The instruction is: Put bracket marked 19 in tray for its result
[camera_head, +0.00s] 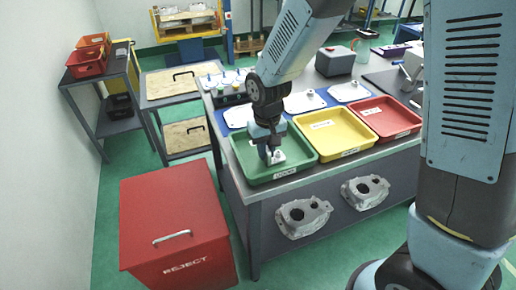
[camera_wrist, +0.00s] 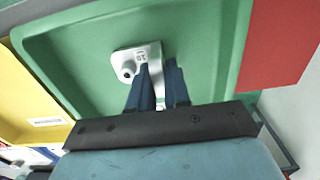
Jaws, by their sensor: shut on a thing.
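A small pale grey metal bracket (camera_wrist: 138,60) shows at the fingertips in the wrist view. My gripper (camera_wrist: 160,70) is shut on the bracket's plate, with the round boss to the left of the fingers. In the head view my gripper (camera_head: 270,152) points down inside the green tray (camera_head: 242,160), with the bracket (camera_head: 277,158) low within its walls. I cannot tell whether the bracket touches the tray floor. The green tray's front label is too small to read surely.
A yellow tray (camera_head: 362,146) and a red tray (camera_head: 414,124) stand to the right on the bench. The red REJECT box (camera_head: 170,205) stands on the floor at front left. White plates on blue mats (camera_head: 304,100) lie behind the trays. Large castings (camera_head: 303,216) show on the bench front.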

